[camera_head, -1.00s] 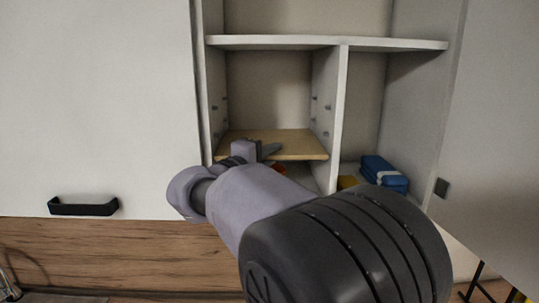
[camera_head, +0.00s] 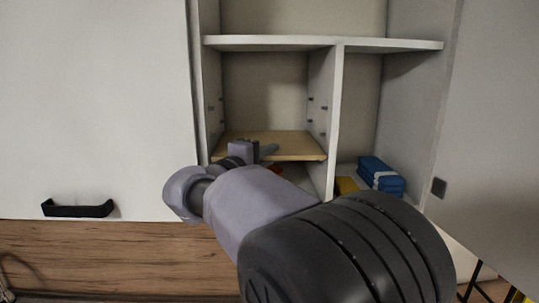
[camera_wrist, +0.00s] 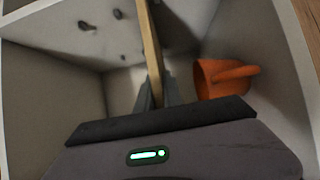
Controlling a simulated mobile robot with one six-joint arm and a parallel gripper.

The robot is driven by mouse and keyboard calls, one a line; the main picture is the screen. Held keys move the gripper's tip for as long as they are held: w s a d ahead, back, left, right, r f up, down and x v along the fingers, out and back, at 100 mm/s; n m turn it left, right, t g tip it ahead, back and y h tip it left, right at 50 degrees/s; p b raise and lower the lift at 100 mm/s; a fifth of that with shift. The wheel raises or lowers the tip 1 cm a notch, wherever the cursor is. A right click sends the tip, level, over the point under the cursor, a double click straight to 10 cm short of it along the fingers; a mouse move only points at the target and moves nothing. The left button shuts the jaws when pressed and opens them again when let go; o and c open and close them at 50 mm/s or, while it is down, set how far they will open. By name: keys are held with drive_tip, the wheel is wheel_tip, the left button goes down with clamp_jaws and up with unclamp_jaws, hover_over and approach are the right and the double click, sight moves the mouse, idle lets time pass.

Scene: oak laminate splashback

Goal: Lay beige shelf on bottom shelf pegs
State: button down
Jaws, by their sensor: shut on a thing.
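The beige shelf (camera_head: 285,147) lies roughly level inside the left compartment of the open cabinet, low down and below the visible pegs. My gripper (camera_head: 256,150) is shut on the shelf's front edge. In the wrist view the shelf (camera_wrist: 151,50) shows edge-on between the fingers of my gripper (camera_wrist: 157,92). Pegs (camera_head: 322,122) show on the right wall of the compartment, and more pegs (camera_wrist: 86,25) show in the wrist view. Whether the shelf touches any pegs beneath it cannot be seen.
An orange mug (camera_wrist: 222,78) stands in the compartment under the shelf. A fixed white shelf (camera_head: 300,41) spans above.

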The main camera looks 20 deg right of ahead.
drive_tip(key=shift+f+b, duration=0.45)
drive_tip(key=shift+b, duration=0.7)
idle(0.5)
drive_tip(key=c, duration=1.4)
unclamp_jaws()
drive_tip(key=b+v, duration=0.3)
drive_tip(key=v, duration=1.4)
drive_tip(key=s+d+f+m+g+y+b, duration=0.1)
drive_tip(key=s+d+f+g+y+b, duration=0.2)
drive_tip(key=f, duration=0.6)
drive_tip(key=s+d+f+m+g+y+b, duration=0.1)
drive_tip(key=s+d+f+b, duration=0.1)
drive_tip(key=s+f+b, duration=0.5)
drive_tip(key=s+d+f+m+g+y+b, duration=0.1)
drive_tip(key=s+d+f+y+b, duration=0.15)
drive_tip(key=f, duration=0.85)
drive_tip(key=s+a+f+m+y+b, duration=0.2)
drive_tip(key=s+a+f+y+b, duration=0.1)
drive_tip(key=f, duration=0.5)
drive_tip(key=s+a+f+m+y+b, duration=0.3)
drive_tip(key=f+b, duration=0.3)
drive_tip(key=f, duration=0.3)
drive_tip(key=s+a+f+m+y+b, duration=0.3)
drive_tip(key=s+a+f+y+b, duration=0.1)
drive_tip(key=f, duration=0.4)
drive_tip(key=shift+s+a+f+t+b, duration=0.4)
drive_tip(key=shift+s+a+b, duration=0.25)
drive_tip(key=shift+a, duration=0.25)
